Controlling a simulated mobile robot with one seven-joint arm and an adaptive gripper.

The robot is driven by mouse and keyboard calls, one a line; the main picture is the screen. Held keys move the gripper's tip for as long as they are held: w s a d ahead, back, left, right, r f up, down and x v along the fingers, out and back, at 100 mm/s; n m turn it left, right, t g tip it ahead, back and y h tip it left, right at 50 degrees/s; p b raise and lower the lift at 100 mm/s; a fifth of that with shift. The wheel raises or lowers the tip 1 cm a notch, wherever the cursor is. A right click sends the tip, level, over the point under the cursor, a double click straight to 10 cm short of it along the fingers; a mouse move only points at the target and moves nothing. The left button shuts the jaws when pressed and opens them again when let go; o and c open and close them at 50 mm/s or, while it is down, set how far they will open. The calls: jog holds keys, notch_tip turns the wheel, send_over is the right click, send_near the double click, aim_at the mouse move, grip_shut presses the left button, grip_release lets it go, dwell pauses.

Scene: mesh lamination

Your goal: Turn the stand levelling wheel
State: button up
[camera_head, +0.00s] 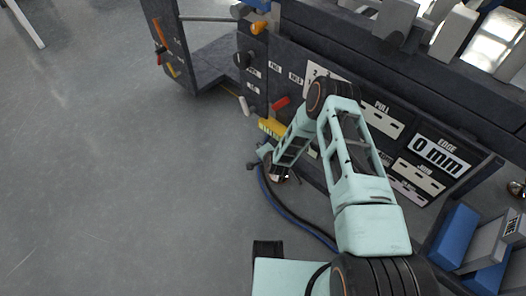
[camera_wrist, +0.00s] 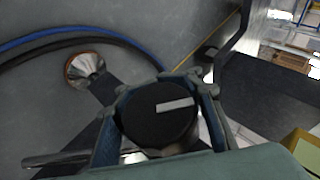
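The levelling wheel (camera_wrist: 158,118), a dark round knob with a pale bar across its face, fills the middle of the wrist view. My gripper (camera_wrist: 166,90) has one finger on each side of it, and both seem to touch its rim. In the head view my gripper (camera_head: 272,160) is low beside the machine front, and my arm hides the wheel. The stand shows in the wrist view as dark legs around the wheel, with a shiny metal foot (camera_wrist: 85,69) on the floor.
Black and blue hoses (camera_head: 292,221) curve over the floor near my gripper. The machine front (camera_head: 440,157) carries labels and coloured handles, including a red one (camera_head: 281,104) and a yellow part (camera_head: 271,128). Blue blocks (camera_head: 453,236) stand at the right. The grey floor at left is clear.

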jog(key=o, duration=0.5)
jog(key=shift+s+d+f, duration=0.15)
jog(key=shift+s+f, duration=0.05)
jog(key=shift+o, duration=0.4)
jog(key=shift+w+r, duration=0.1)
jog(key=shift+r, duration=0.1)
jog(key=shift+v, duration=3.7)
